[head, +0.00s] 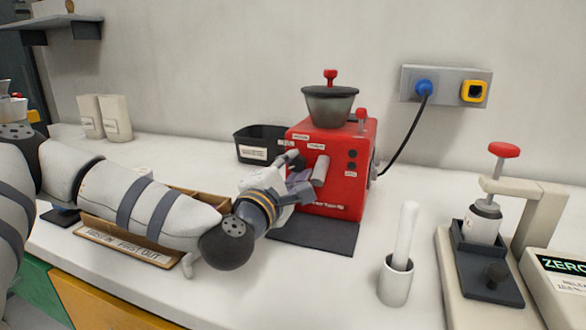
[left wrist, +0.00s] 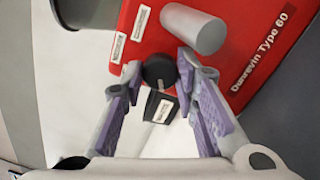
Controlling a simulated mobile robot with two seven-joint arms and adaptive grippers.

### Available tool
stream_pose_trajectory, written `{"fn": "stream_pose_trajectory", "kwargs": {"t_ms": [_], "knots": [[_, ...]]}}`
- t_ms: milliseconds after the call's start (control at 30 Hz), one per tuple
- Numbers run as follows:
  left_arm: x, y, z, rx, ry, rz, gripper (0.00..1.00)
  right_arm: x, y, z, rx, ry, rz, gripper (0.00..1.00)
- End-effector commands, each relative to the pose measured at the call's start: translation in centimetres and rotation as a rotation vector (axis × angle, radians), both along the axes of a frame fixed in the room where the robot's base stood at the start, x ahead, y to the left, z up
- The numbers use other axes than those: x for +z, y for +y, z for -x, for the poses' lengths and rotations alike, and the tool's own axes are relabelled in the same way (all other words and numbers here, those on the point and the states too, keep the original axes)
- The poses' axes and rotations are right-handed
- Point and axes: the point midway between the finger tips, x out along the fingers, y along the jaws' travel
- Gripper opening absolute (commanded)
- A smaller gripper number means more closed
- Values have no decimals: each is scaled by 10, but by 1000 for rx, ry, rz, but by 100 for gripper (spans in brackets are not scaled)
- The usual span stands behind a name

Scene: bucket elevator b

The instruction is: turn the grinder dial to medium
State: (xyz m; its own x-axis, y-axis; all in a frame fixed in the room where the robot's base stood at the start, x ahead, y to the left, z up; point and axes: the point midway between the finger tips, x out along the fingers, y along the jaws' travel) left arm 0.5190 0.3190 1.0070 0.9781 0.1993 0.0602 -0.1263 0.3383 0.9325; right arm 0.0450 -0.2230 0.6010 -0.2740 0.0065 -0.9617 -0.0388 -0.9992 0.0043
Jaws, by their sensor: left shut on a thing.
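The red grinder (head: 350,190) stands on the white counter with a grey hopper on top, and its red front also shows in the left wrist view (left wrist: 240,20). My left gripper (head: 297,177) is at the left part of its front, beside the grey spout (head: 321,171). In the left wrist view the fingertips (left wrist: 159,66) are closed around the round black dial (left wrist: 158,71), one on each side. In the head view the gripper mostly covers the dial. I cannot read its setting. My right gripper is not in view.
A black bin (head: 246,144) stands behind and left of the grinder. A dark mat (head: 320,237) lies in front. A wooden tray (head: 125,243) lies under my left arm. A white cup (head: 395,285) and a press (head: 480,270) stand to the right. A cable runs to the wall socket (head: 446,87).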

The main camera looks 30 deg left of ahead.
Motion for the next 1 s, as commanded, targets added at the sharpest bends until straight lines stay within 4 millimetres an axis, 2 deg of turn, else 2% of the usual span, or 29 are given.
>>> {"fn": "stream_pose_trajectory", "kwargs": {"t_ms": [267,300,400,667,767,867,1000], "knots": [[3,0,-1,1,-8,-2,0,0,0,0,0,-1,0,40],[3,0,-1,1,-8,-2,29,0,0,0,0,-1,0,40],[3,0,0,1,-7,-1,48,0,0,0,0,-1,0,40],[2,0,0,0,-2,-5,48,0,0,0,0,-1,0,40],[2,0,0,1,11,-68,48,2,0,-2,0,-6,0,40],[5,0,0,0,51,-247,48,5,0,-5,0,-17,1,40],[4,0,0,0,138,-602,48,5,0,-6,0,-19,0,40]]}}
